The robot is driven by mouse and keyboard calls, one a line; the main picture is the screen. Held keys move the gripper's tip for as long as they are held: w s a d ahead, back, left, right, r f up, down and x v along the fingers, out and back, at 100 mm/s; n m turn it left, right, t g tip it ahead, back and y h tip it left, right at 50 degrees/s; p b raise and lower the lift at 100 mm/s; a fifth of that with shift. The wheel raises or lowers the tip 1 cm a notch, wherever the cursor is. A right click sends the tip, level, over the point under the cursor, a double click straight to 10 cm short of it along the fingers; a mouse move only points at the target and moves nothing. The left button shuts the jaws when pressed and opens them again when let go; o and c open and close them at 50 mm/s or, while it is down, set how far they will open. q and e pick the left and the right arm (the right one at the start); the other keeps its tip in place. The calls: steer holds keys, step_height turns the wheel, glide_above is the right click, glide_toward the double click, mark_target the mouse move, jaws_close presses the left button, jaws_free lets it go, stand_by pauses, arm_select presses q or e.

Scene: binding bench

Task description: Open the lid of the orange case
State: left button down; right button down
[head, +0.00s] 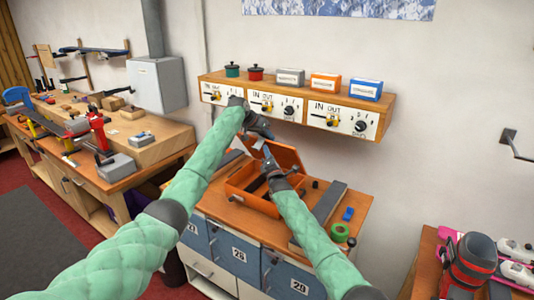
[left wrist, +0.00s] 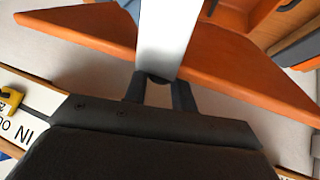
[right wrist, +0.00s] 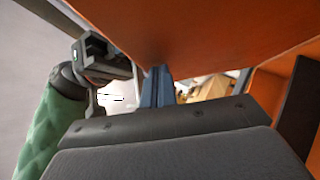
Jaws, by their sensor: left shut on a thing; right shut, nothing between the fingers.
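The orange case (head: 250,201) stands on the wooden-topped cabinet, with its lid (head: 288,155) raised at the back. The lid also shows as an orange panel in the left wrist view (left wrist: 225,75) and right wrist view (right wrist: 205,30). My left gripper (head: 264,136) is above the case beside the lid, shut on a pale flat strip (left wrist: 167,35) that crosses in front of the lid. My right gripper (head: 268,160) is shut and empty over the case, its fingertips close to the lid in the right wrist view (right wrist: 157,80). Contact there cannot be told. My arms hide part of the case.
A shelf (head: 300,110) with switches, pots and small boxes hangs on the wall just behind. A long grey bar (head: 328,203), a green roll (head: 340,232) and a blue block (head: 348,214) lie right of the case. A cluttered workbench (head: 125,170) stands left.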

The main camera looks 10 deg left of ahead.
arm_select(q)
steer(key=shift+r, duration=0.15)
arm_select(e)
steer(key=shift+w+r, duration=0.1)
arm_select(q)
steer(key=shift+f, duration=0.2)
arm_select(e)
steer(key=shift+w+d+r+m+h, duration=0.3)
steer(key=shift+w+r+m, duration=0.15)
steer(key=shift+r, duration=0.1)
